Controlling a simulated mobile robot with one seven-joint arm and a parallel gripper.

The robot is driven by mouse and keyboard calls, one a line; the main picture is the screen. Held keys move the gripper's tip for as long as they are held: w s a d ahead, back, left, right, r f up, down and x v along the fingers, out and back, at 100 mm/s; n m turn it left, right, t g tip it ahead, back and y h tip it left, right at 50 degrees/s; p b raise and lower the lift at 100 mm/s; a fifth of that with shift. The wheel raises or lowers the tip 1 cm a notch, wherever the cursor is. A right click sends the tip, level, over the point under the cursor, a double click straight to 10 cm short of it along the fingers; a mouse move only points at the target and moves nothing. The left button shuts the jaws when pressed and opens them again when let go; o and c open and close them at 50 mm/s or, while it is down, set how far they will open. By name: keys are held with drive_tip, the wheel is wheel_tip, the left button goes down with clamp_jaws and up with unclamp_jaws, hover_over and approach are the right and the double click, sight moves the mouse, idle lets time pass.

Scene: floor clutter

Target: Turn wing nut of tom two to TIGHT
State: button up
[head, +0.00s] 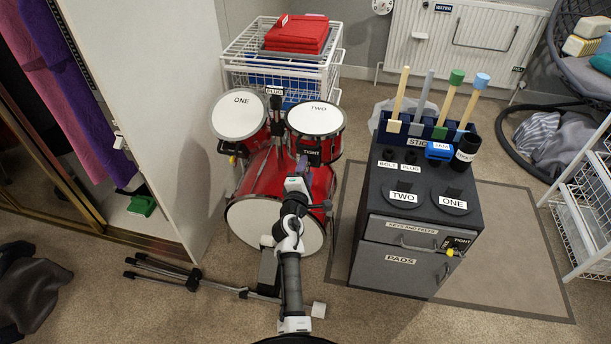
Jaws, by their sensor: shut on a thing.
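Tom two (316,119) is a red drum with a white head labelled TWO, mounted at the right above the red bass drum (276,222). A black plate labelled TIGHT (311,154) sits on its front side. My gripper (302,165) reaches up from below to the left end of this plate, under tom two. It is shut on the wing nut of tom two, which the fingers and wrist hide. Which way the wing nut points cannot be seen. Tom one (239,116), labelled ONE, stands at the left with a yellow wing nut (232,159) on its side.
A dark cabinet (411,225) with drawers, pads and a stick holder stands on the right. A wire basket rack (281,52) is behind the drums. A folded black stand (190,280) lies on the floor at left.

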drive_tip(key=shift+f+m+b, duration=0.1)
drive_tip(key=shift+m+b, duration=0.6)
drive_tip(key=shift+m, duration=0.5)
drive_tip(key=o, duration=1)
